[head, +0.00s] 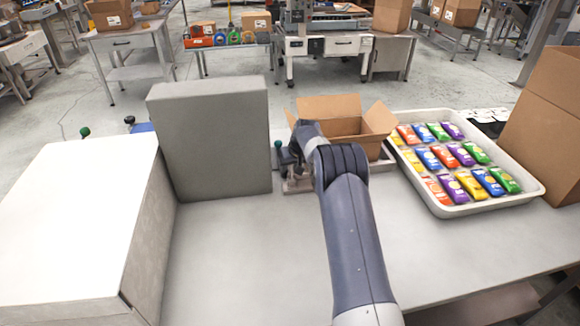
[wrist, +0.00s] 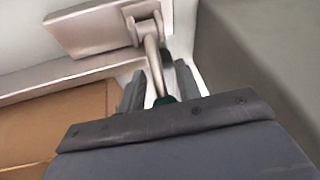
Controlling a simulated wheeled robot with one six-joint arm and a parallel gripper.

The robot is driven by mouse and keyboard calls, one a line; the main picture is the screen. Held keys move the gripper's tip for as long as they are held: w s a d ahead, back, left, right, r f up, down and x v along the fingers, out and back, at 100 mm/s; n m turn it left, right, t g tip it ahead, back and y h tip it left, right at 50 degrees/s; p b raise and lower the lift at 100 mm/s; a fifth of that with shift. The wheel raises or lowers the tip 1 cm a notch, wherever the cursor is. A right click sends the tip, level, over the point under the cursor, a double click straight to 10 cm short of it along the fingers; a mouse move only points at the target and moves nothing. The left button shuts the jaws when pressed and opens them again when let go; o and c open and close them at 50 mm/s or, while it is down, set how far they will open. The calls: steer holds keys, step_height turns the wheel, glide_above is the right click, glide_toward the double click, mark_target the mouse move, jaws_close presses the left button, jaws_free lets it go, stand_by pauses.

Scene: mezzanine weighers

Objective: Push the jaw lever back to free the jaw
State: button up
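In the wrist view the jaw lever (wrist: 152,62) is a thin metal rod hinged to a pale metal jaw plate (wrist: 90,30). Its dark green knob (wrist: 165,100) lies close to my palm, partly hidden by it. My gripper (wrist: 160,72) has one finger on each side of the rod, with gaps showing, so it looks open; contact is not clear. In the head view my gripper (head: 288,162) is low beside the open carton, and a green knob (head: 278,144) shows at its left. The arm hides most of the jaw there.
A tall grey box (head: 210,140) stands close left of the gripper, with a white box (head: 75,220) further left. An open carton (head: 345,126) is just right. A white tray (head: 455,210) of coloured packets is further right. The front bench top (head: 240,260) is clear.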

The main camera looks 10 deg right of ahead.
jaws_close()
steer(key=shift+r, duration=0.1)
stand_by(0.3)
